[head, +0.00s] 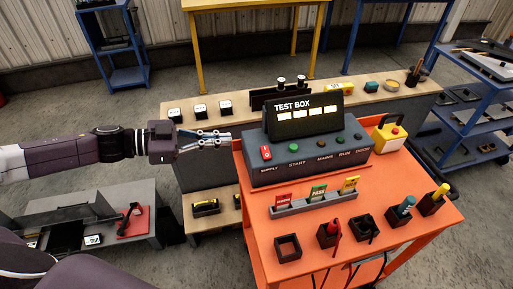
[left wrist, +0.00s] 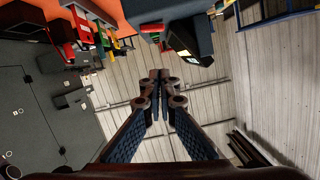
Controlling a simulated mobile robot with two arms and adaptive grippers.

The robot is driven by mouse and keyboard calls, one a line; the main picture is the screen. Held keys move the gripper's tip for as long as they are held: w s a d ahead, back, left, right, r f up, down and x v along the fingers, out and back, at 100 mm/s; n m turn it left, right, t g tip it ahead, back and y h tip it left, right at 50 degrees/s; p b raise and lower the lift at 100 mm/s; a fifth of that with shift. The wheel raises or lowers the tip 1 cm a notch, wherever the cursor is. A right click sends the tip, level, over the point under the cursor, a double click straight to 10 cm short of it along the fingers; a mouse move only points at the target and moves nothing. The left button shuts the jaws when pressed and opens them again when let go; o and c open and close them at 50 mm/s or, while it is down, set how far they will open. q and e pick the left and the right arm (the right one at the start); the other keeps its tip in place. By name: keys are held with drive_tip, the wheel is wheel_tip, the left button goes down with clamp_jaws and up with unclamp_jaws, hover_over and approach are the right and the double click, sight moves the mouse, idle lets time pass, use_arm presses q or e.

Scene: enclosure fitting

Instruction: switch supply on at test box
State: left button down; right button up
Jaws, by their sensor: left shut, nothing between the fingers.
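The test box (head: 305,128) is a dark grey case with a sloped black display, standing on the orange cart top (head: 400,184). The red supply switch (head: 266,153) sits at the left end of its front panel, with a green start button (head: 294,149) beside it. My left gripper (head: 228,137) is shut and empty, to the left of the box and apart from the switch. In the left wrist view, the shut fingers (left wrist: 160,78) point toward the wall, with the test box (left wrist: 180,32) above them. My right gripper does not show.
Small black holders with tools (head: 328,235) line the cart front. A yellow box with a red button (head: 389,133) stands right. A wooden bench (head: 185,104) lies behind.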

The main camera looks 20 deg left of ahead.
use_arm(q)
drive_tip(key=shift+d, duration=0.1)
idle(0.3)
drive_tip(key=p, duration=0.4)
hover_over(257, 156)
drive_tip(key=shift+s+f, duration=0.4)
drive_tip(key=shift+f, duration=0.45)
drive_tip(key=f, duration=0.3)
drive_tip(key=shift+w+f, duration=0.25)
drive_tip(key=shift+w, duration=0.15)
drive_tip(key=shift+f, duration=0.55)
